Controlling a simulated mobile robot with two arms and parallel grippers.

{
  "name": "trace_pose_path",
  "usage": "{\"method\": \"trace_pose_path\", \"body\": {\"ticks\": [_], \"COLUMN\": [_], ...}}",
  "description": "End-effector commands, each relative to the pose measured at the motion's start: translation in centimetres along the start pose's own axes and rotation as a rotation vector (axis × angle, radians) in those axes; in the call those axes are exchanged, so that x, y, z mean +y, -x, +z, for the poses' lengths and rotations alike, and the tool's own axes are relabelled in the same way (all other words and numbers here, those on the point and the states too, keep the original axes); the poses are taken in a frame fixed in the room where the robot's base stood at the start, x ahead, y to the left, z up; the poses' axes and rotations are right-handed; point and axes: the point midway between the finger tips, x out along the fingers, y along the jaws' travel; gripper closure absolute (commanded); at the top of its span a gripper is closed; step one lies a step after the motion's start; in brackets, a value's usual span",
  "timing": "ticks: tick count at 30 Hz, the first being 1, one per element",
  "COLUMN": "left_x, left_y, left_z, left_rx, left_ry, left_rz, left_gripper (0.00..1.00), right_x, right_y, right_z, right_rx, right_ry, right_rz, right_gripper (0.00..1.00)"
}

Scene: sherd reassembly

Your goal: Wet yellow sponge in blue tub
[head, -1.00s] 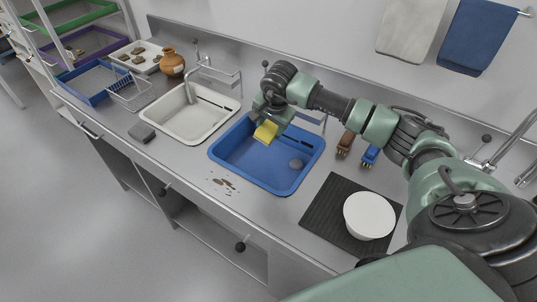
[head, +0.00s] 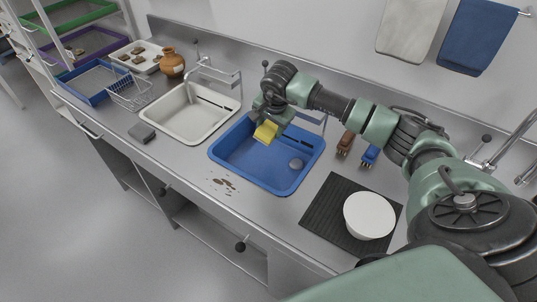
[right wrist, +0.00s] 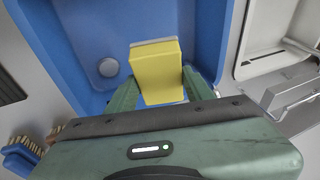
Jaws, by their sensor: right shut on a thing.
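The yellow sponge (head: 266,131) is held by my right gripper (head: 268,118) over the back left part of the blue tub (head: 247,175). In the right wrist view the sponge (right wrist: 157,72) sits between the two green fingers, and the blue tub (right wrist: 200,22) lies below it. The gripper is shut on the sponge. A pale layer shows along the sponge's far edge. Whether the sponge touches the tub's floor or any water I cannot tell. My left gripper is not in view.
A white tub (head: 172,137) stands left of the blue one. A grey sponge-like block (head: 142,133) and brown crumbs (head: 223,184) lie on the counter. Brown and blue brushes (head: 369,155) lie right of the tub. A white bowl (head: 369,216) sits on a black mat (head: 322,212).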

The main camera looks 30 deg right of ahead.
Motion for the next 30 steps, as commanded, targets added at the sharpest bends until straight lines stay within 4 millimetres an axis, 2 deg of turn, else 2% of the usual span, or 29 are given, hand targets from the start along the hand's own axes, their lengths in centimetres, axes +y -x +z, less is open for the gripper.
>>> {"method": "trace_pose_path", "body": {"ticks": [19, 30], "left_x": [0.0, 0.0], "left_y": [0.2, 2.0], "left_z": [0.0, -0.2], "left_rx": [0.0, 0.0], "left_ry": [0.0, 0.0], "left_rz": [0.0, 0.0], "left_gripper": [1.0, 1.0], "right_x": [-0.1, -1.0], "right_y": [0.3, 3.4], "right_z": [-0.1, -0.9], "right_rx": [0.001, 0.001], "right_ry": [0.0, 0.001], "right_rz": [-0.001, 0.0], "right_gripper": [0.81, 0.81]}}
